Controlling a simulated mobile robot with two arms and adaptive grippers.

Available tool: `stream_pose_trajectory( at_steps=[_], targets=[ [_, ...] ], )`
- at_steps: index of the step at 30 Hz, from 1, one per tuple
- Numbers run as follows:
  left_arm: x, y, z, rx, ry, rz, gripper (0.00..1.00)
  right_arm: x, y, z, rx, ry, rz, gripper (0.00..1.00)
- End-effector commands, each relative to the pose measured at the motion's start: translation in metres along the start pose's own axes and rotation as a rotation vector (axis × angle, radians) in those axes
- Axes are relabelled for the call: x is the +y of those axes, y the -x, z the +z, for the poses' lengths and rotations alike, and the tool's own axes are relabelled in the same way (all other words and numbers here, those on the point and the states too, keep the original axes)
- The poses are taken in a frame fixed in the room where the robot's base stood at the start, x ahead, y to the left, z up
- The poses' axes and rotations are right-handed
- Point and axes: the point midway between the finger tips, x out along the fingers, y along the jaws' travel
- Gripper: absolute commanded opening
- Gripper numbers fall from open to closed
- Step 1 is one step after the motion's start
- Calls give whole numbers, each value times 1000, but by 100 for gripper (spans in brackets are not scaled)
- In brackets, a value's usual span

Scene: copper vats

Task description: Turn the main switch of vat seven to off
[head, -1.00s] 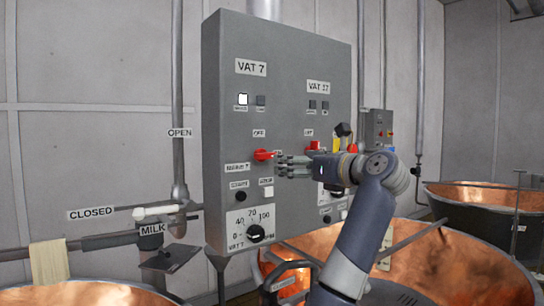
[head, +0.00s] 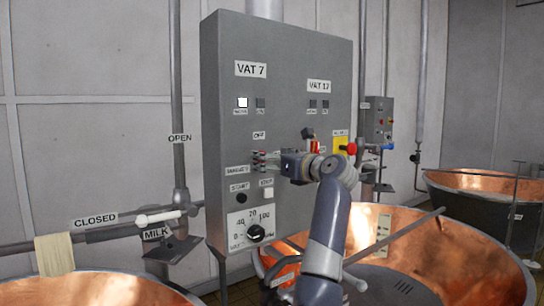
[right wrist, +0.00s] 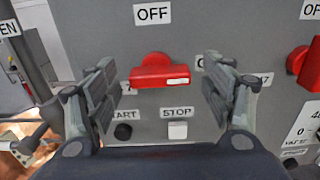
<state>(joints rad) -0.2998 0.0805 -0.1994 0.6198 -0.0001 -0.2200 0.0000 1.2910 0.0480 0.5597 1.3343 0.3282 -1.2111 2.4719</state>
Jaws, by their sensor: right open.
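The vat 7 main switch (right wrist: 155,72) is a red rotary knob on the grey control panel (head: 225,60), below an OFF sign (right wrist: 153,13). Its handle lies sideways, with a white mark at its right end. My right gripper (right wrist: 160,82) is open, with one finger on each side of the knob. Contact with the knob cannot be made out. In the head view the right gripper (head: 261,162) covers most of this switch, below the VAT 7 sign (head: 251,69). My left gripper is not in view.
START (right wrist: 123,131) and STOP (right wrist: 178,130) buttons sit just below the knob. A similar red switch (right wrist: 303,62) is to the right. A dial (head: 255,233) is lower on the panel. Copper vats (head: 440,250) stand below and right. A milk valve lever (head: 160,216) is at left.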

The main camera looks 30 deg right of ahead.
Motion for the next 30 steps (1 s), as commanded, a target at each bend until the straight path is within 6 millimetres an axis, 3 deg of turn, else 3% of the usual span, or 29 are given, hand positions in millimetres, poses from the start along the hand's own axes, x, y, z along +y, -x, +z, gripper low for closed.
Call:
stream_pose_trajectory(
  at_steps=[4,10,21,30],
  targets=[
    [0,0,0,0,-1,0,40,0,0,0,0,0,0,75],
    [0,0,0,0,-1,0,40,0,0,0,1,0,0,31],
    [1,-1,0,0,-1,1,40,0,0,0,1,29,0,31],
    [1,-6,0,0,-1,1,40,0,0,0,1,202,-1,31]
  ],
)
